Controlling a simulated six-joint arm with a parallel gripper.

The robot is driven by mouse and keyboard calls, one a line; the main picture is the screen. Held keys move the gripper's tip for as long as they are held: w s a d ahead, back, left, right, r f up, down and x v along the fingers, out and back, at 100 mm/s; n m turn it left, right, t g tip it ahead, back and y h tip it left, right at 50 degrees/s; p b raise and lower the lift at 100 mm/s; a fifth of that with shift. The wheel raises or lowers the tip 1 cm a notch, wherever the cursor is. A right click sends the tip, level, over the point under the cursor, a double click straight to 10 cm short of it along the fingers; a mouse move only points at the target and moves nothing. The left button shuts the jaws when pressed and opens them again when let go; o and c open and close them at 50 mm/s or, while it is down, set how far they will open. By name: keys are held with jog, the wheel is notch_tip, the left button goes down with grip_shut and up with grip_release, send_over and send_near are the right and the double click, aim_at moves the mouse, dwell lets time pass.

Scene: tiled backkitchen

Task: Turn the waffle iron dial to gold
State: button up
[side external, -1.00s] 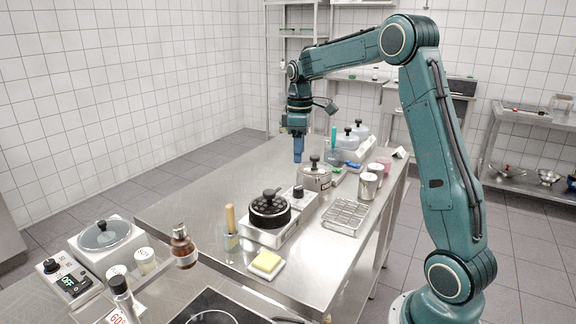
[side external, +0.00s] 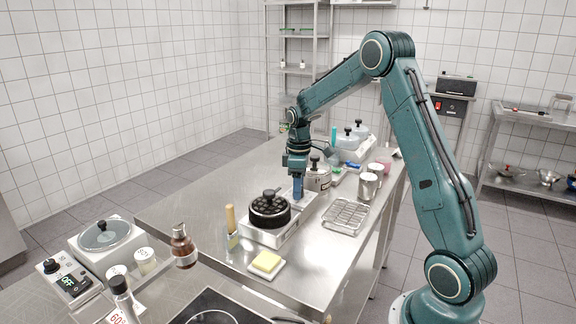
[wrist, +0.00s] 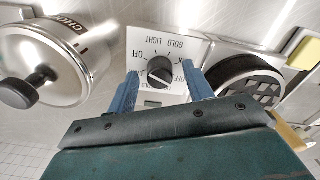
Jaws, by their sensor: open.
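The waffle iron (side external: 269,207) is a round black grid plate with a knob on a steel base (side external: 270,236). It also shows at the right in the wrist view (wrist: 245,80). Its dial (wrist: 159,68) is a black knob on a white printed panel (wrist: 150,40), with words including GOLD, LIGHT and OFF around it. A pale mark shows on the knob's lower part; its exact setting is unclear. My gripper (wrist: 159,80) is open, with its blue fingers on either side of the dial; I cannot tell whether they touch it. In the side view my gripper (side external: 298,197) hides the dial.
A lidded steel pot (side external: 317,179) stands close behind the gripper; its side shows lettering in the wrist view (wrist: 55,60). A wire rack (side external: 345,216), metal canisters (side external: 367,186), a butter dish (side external: 266,264) and a wooden-handled brush (side external: 231,222) are nearby. The table's left part is clear.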

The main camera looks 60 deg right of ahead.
jog(key=c, duration=1)
jog(key=shift+o, duration=0.2)
jog(key=shift+m, duration=0.4)
jog(key=m, duration=1.7)
jog(key=shift+r, duration=0.1)
